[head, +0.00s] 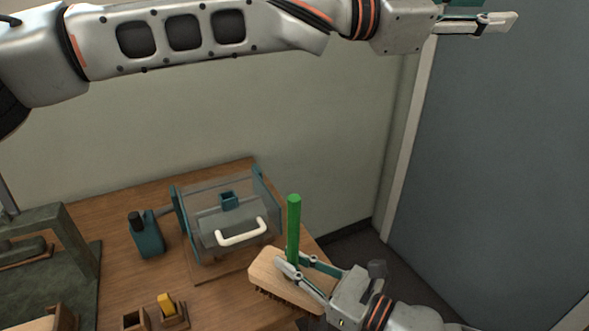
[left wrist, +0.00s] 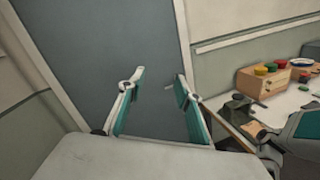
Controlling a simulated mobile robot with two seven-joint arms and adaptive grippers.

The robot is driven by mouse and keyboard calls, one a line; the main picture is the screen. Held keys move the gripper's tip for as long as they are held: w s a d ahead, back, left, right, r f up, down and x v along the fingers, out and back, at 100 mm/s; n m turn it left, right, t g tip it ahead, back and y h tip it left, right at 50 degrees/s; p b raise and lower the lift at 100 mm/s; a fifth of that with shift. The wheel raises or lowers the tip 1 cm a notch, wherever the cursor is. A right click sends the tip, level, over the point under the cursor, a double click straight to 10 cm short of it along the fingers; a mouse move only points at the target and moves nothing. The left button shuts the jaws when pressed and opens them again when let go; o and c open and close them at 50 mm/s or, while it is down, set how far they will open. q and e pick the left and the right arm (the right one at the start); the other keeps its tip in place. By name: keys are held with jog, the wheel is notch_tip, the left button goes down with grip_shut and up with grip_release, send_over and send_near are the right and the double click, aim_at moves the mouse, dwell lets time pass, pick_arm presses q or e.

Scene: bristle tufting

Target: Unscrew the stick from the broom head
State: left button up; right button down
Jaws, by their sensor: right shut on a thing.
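The green stick (head: 294,222) stands upright on the broom head (head: 265,272), a wooden block with dark bristles beneath it, near the right edge of the table. My right gripper (head: 293,262) comes in from the lower right and is shut on the stick low down, just above the block. Its fingers hide the stick's foot, so the joint with the block cannot be seen. My left gripper (head: 478,22) is high at the upper right, far from the broom. In the left wrist view (left wrist: 158,90) its fingers stand apart with nothing between them.
A clear-walled box with a white handle (head: 242,233) stands behind and left of the broom head.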

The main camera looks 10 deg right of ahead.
pick_arm(q)
jog(key=s+a+f+m+g+y, duration=0.4)
jog(key=s+f+m+g+y, duration=0.3)
jog(key=s+m, duration=0.5)
jog(key=m+t+y, duration=0.2)
jog(key=t+y, duration=0.4)
jog(key=y, duration=0.6)
send_over(294, 228)
jog(key=f, duration=1.5)
jog(key=shift+w+d+f, duration=0.1)
jog(key=shift+w+f, duration=0.1)
jog(key=shift+w, duration=0.15)
notch_tip(294, 228, down, 12)
jog(key=shift+r, duration=0.1)
jog(key=shift+c, duration=0.3)
grip_shut()
jog(key=shift+n, duration=2.2)
